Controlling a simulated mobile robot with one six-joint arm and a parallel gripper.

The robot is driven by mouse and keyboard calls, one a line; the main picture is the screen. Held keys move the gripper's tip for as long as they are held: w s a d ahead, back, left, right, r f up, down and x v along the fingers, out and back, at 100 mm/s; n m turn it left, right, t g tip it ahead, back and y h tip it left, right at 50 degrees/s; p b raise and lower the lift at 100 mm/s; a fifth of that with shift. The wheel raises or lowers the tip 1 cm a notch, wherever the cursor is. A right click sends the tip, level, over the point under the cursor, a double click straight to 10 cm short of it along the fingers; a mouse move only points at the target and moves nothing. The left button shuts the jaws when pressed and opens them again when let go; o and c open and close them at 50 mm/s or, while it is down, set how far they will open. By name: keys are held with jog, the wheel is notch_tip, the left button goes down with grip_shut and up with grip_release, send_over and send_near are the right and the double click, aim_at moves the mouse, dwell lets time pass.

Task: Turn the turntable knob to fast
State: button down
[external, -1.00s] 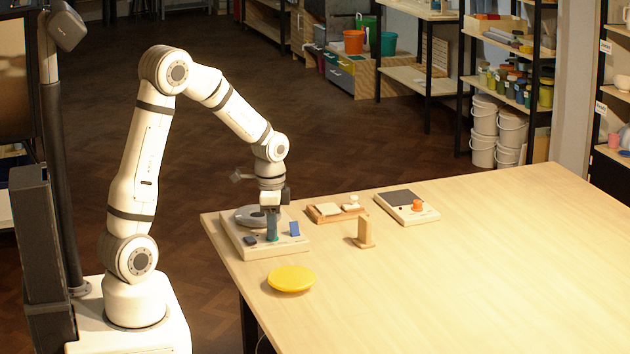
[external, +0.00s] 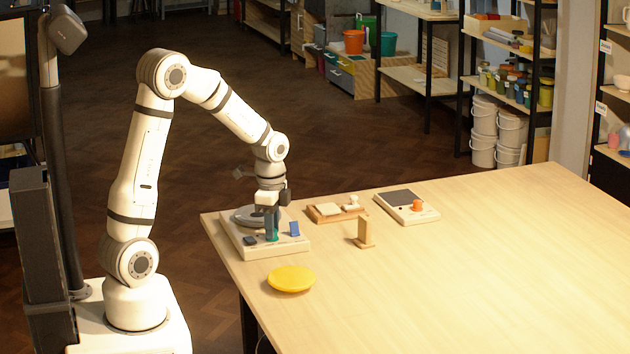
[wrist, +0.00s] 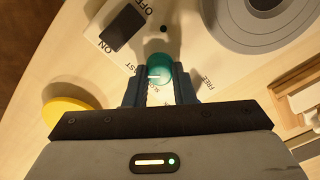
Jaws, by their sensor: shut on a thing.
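A white mark on the knob points left in the wrist view, towards a partly hidden label ending in "AST" (wrist: 129,79). A "FREE" label (wrist: 207,82) is on the right.
A dark rocker switch (wrist: 122,28) marked OFF and ON sits near the knob. A blue piece (external: 294,229) stands on the unit's right. A yellow disc (external: 291,279) lies in front. A wooden stand (external: 364,233), tray (external: 335,212) and scale (external: 407,207) are to the right; the table's right is clear.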

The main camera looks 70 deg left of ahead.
jog(key=c, duration=1.2)
grip_release()
notch_tip(320, 180, up, 8)
jog(key=shift+f, duration=0.1)
jog(key=s+d+r+n+t, duration=0.3)
jog(key=s+d+n, duration=0.4)
jog(key=s+d, duration=0.7)
jog(key=d, duration=0.2)
jog(key=shift+s+d, duration=0.25)
jog(key=shift+d, duration=0.1)
